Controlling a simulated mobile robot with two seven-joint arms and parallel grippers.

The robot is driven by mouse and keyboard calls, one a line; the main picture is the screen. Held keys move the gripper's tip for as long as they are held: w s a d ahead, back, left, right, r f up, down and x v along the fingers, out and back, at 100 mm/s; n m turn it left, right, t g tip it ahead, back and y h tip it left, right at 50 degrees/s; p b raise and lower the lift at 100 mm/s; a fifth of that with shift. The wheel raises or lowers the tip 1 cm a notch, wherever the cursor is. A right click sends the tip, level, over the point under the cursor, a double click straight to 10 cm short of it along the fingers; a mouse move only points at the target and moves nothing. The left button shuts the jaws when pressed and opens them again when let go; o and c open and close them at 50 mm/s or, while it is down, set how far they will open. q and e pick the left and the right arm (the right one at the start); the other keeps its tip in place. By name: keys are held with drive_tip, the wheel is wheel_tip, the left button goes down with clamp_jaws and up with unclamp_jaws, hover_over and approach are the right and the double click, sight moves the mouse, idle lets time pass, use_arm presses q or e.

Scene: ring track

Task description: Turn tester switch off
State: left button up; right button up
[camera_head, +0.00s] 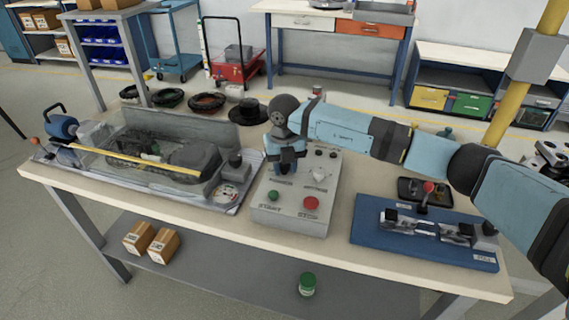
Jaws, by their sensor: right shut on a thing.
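The tester box (290,217) is a grey control box in the middle of the workbench. Its sloped face has a green START button (273,196), a red STOP button (311,203) and a pale knob (320,174) at the upper right. My right gripper (285,166) points down at the upper left of this face, its fingers shut on a control there. That control, which I take to be the tester switch, is hidden by the fingers, so its position cannot be read. My left gripper is not in view.
Left of the box stands a clear-covered test rig (165,165) on a tray. To the right lie a blue fixture board (400,240) and a small dark tray (440,199) with a red-topped part. Cardboard boxes (152,240) and a green-lidded jar (307,284) are on the lower shelf.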

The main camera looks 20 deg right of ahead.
idle(0.6)
drive_tip(key=o, duration=0.9)
drive_tip(key=shift+r, duration=0.1)
wheel_tip(320, 180, up, 14)
drive_tip(key=shift+f+p, duration=0.15)
drive_tip(key=shift+p, duration=0.15)
drive_tip(key=shift+f, duration=0.1)
